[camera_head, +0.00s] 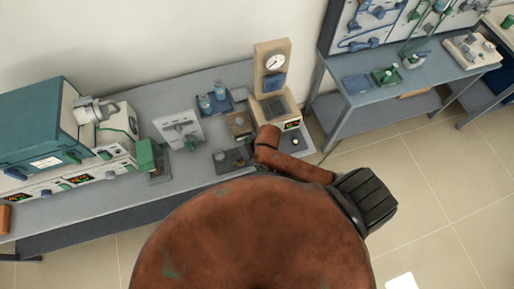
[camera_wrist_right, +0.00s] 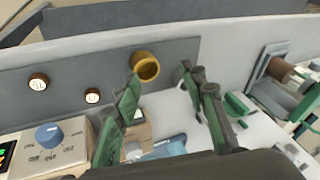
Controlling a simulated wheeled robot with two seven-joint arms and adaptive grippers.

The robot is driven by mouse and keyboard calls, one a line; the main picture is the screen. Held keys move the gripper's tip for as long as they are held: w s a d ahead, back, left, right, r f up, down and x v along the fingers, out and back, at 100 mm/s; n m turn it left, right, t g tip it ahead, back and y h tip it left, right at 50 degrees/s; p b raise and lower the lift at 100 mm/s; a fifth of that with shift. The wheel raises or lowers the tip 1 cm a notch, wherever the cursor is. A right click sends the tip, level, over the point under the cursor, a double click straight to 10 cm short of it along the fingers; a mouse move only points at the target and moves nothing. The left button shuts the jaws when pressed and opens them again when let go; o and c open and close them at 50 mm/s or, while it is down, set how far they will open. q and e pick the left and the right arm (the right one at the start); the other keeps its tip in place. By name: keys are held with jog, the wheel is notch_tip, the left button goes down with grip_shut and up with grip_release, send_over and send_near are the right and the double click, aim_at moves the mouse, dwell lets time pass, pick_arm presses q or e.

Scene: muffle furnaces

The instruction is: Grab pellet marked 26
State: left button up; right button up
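Two small round brown pellets with pale marked tops lie on a grey surface in the right wrist view, one at the far left (camera_wrist_right: 38,82) and one nearer the fingers (camera_wrist_right: 92,96). Their marks are too small to read surely, so I cannot tell which is 26. My right gripper (camera_wrist_right: 166,92) has its two green fingers spread apart with nothing held. Both pellets are left of the fingers. A yellow-brown hollow cup (camera_wrist_right: 146,66) shows beyond and between the fingers, apparently untouched. My left gripper is not in view. In the head view my own body hides much of the bench front.
The long grey bench (camera_head: 60,222) holds a teal furnace (camera_head: 40,125), a gauge stand (camera_head: 272,68) and a blue tray of bottles (camera_head: 214,101). A second bench (camera_head: 420,75) stands at right. A control box with a blue knob (camera_wrist_right: 48,135) is left of the fingers.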

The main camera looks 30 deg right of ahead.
jog(key=shift+w+a+f+m+g+h, duration=0.15)
jog(key=shift+w+m+g+h, duration=0.15)
jog(key=shift+w+m+g, duration=0.6)
jog(key=shift+w+d+m+h, duration=0.2)
jog(key=shift+w+d, duration=0.1)
jog(key=shift+d, duration=0.2)
jog(key=shift+w+d+m+h, duration=0.2)
jog(key=shift+w+d, duration=0.1)
jog(key=shift+d, duration=0.2)
jog(key=d+m, duration=0.1)
jog(key=d, duration=0.1)
jog(key=w+d+m+g+h, duration=0.1)
jog(key=d, duration=0.2)
jog(key=d+r+m, duration=0.1)
jog(key=d+m, duration=0.1)
jog(key=shift+w+d+h, duration=0.25)
jog(key=shift+w+h, duration=0.05)
jog(key=shift+h, duration=0.1)
jog(key=shift+d+f+g, duration=0.2)
jog(key=shift+d+g, duration=0.05)
jog(key=shift+g, duration=0.05)
jog(key=f, duration=0.7)
jog(key=shift+d+f+b, duration=0.2)
jog(key=shift+d+b, duration=0.05)
jog(key=shift+b, duration=0.05)
jog(key=shift+c, duration=0.2)
jog(key=c, duration=0.8)
